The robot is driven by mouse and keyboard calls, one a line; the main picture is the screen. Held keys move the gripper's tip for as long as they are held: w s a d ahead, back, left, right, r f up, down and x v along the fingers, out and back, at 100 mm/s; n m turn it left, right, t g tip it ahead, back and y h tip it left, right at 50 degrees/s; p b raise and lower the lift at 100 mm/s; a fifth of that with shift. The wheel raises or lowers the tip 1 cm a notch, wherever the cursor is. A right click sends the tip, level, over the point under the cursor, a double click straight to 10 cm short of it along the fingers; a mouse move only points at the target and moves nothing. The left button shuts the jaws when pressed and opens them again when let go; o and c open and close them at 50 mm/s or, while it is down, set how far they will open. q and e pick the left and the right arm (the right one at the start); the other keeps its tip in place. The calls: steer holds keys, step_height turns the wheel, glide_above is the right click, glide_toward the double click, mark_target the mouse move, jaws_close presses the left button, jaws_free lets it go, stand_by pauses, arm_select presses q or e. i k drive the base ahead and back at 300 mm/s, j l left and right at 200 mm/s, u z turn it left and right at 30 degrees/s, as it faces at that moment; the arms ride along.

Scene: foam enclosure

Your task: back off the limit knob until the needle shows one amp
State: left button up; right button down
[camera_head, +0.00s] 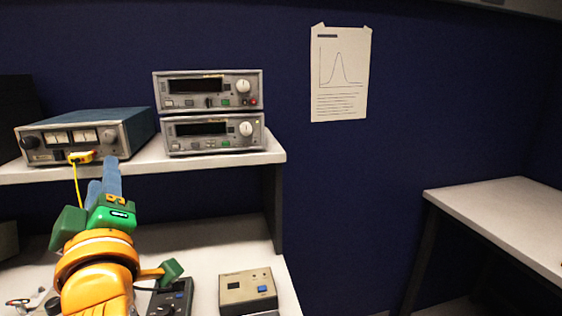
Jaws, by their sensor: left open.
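A blue-topped power supply (87,132) with needle meters (70,137) stands at the left of the upper shelf. The needles are too small to read. A knob (109,135) sits at the right end of its front panel, and a dark knob (30,142) at the left end. Which one is the limit knob I cannot tell. My left gripper (104,178), with blue fingers, is open and points up at the panel from below. Its fingertips are just under the right-hand knob and seem apart from it. My right gripper is out of view.
A yellow plug (80,157) with a hanging yellow cable is at the supply's lower front, close to my fingers. Two stacked grey instruments (212,132) stand to the right. The shelf edge (225,160) runs below them. A beige box (247,290) and dark meter (172,297) lie on the bench.

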mark_target(110, 136)
steer(key=k+l, duration=1)
